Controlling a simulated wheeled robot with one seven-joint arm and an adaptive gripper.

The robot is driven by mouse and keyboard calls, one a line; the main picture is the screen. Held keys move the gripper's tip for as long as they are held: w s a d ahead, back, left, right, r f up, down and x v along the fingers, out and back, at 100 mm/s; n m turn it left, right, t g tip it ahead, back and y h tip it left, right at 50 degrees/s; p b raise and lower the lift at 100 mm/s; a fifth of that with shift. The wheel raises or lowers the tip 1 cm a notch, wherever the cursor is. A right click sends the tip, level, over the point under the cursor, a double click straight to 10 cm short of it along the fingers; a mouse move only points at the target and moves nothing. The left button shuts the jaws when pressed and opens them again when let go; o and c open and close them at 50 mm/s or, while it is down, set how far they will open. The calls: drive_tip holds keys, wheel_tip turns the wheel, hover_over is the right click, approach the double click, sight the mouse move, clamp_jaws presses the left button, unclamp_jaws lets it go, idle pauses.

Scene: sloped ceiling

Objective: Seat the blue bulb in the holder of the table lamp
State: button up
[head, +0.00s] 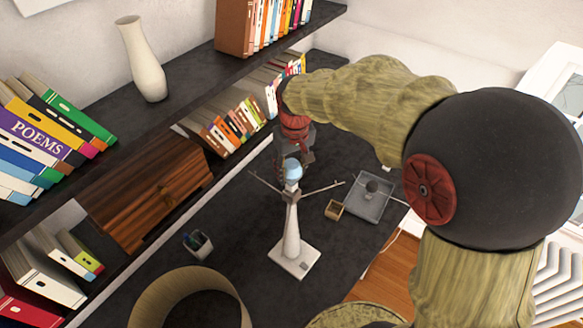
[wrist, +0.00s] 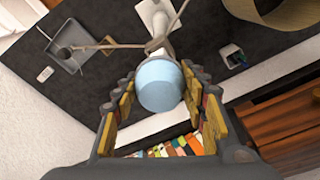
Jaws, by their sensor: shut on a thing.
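The blue bulb (head: 293,170) is a pale blue rounded piece above the white table lamp (head: 291,232) in the head view. My gripper (head: 297,155) comes down from above and is shut on the bulb. In the wrist view the bulb (wrist: 161,86) sits between the two fingers of my gripper (wrist: 158,88). The lamp has a square white base, a tapering stem and thin branches spreading near its top. In the wrist view the lamp (wrist: 156,18) lies right beyond the bulb. The bulb hides the holder, so I cannot tell whether they touch.
A grey tray (head: 369,206) and a small wooden box (head: 333,210) stand right of the lamp. A pen cup (head: 198,244) and a round tan container (head: 160,300) are at left and front. Shelves with books and a vase (head: 143,62) run along the left.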

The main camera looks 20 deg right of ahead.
drive_tip(key=shift+f+b, duration=0.95)
drive_tip(key=shift+f, duration=0.6)
drive_tip(key=shift+f, duration=0.1)
drive_tip(key=o, duration=1.2)
drive_tip(key=shift+c, duration=0.2)
drive_tip(key=r, duration=0.4)
drive_tip(key=s+r, duration=0.1)
drive_tip(key=r, duration=0.6)
drive_tip(key=shift+s+r, duration=0.25)
drive_tip(key=shift+r, duration=0.15)
